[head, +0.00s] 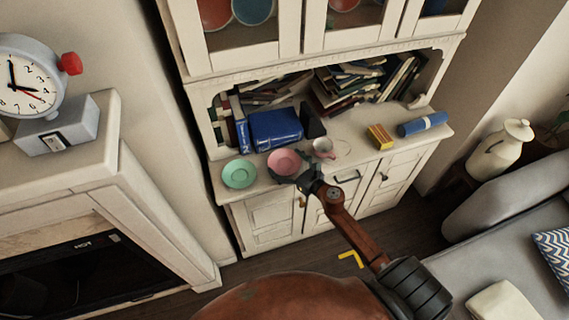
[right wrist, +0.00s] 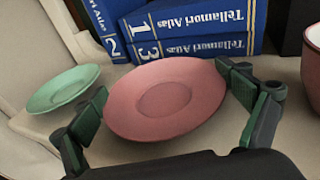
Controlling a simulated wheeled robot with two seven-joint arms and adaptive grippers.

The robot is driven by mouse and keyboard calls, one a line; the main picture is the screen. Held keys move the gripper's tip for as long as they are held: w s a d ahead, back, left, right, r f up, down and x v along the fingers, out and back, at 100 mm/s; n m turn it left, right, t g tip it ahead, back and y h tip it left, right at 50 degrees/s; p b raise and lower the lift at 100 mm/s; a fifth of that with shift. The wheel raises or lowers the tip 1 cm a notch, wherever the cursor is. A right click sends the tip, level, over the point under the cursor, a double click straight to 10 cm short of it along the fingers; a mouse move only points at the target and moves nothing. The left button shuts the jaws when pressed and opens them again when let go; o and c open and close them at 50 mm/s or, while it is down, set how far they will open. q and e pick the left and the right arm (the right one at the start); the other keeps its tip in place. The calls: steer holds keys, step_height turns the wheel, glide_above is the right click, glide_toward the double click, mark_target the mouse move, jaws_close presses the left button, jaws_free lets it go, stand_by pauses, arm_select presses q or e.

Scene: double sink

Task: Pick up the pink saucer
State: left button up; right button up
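The pink saucer (head: 284,161) is near the front edge of the cabinet counter, between a green saucer (head: 239,174) and a cup (head: 323,148). My right gripper (head: 305,181) is at its front right side in the head view. In the right wrist view the pink saucer (right wrist: 166,97) lies between the two spread fingers of my right gripper (right wrist: 165,110). The finger pads are very close to its left and right rims; I cannot tell if they touch. The saucer is empty. My left gripper is not in view.
A yellow box (head: 380,137) and a blue roll (head: 422,124) lie farther right on the counter (head: 355,150). The green saucer (right wrist: 64,88) sits just left of my right fingers in the wrist view.

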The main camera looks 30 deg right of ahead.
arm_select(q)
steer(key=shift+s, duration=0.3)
arm_select(e)
steer(key=c, duration=0.4)
steer(key=shift+o, duration=0.2)
